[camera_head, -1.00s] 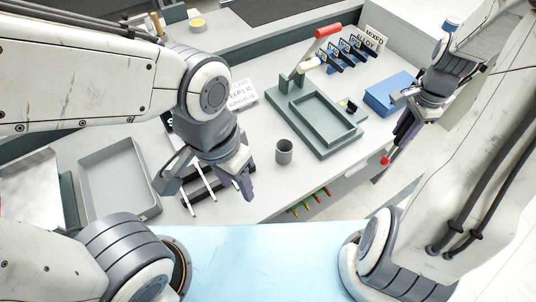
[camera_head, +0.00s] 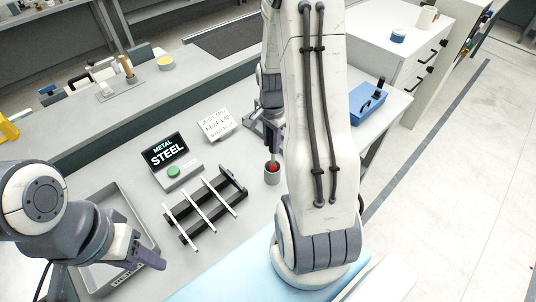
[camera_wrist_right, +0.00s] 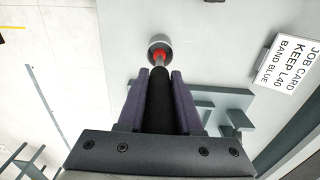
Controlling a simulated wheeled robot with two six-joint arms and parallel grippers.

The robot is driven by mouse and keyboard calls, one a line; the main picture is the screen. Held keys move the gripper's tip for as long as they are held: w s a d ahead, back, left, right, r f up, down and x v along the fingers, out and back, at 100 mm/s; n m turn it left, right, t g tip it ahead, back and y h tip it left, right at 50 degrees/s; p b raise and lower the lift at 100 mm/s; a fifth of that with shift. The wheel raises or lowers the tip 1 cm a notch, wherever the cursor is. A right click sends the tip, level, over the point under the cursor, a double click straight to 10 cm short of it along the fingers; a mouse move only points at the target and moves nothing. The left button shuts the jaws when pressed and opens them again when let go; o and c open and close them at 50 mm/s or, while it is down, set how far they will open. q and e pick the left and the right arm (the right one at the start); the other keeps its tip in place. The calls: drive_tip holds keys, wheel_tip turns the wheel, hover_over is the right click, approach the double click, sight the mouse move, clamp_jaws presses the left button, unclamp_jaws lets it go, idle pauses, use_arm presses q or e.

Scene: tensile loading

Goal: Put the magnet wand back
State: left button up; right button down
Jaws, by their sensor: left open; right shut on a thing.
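The magnet wand has a black handle (camera_wrist_right: 160,100) and a red end (camera_head: 273,167). My right gripper (camera_head: 270,128) is shut on the handle and holds the wand with its red end down. A small grey cup (camera_head: 272,178) stands on the bench under it. The red end is at the cup's mouth; how deep it sits I cannot tell. In the right wrist view the red end (camera_wrist_right: 159,54) overlaps the opening of the cup (camera_wrist_right: 160,42). My left gripper (camera_head: 145,260) is open and empty at the lower left, over the grey tray's edge.
A black rack (camera_head: 212,207) with white rods lies left of the cup. A blue box (camera_head: 368,103) is at the right. My right arm hides the bench's middle.

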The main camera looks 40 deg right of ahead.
wheel_tip(320, 180, down, 4)
drive_tip(key=shift+f+p, duration=0.1)
drive_tip(key=shift+p, duration=0.35)
drive_tip(key=shift+f, duration=0.2)
drive_tip(key=shift+f, duration=0.15)
drive_tip(key=c, duration=0.6)
unclamp_jaws()
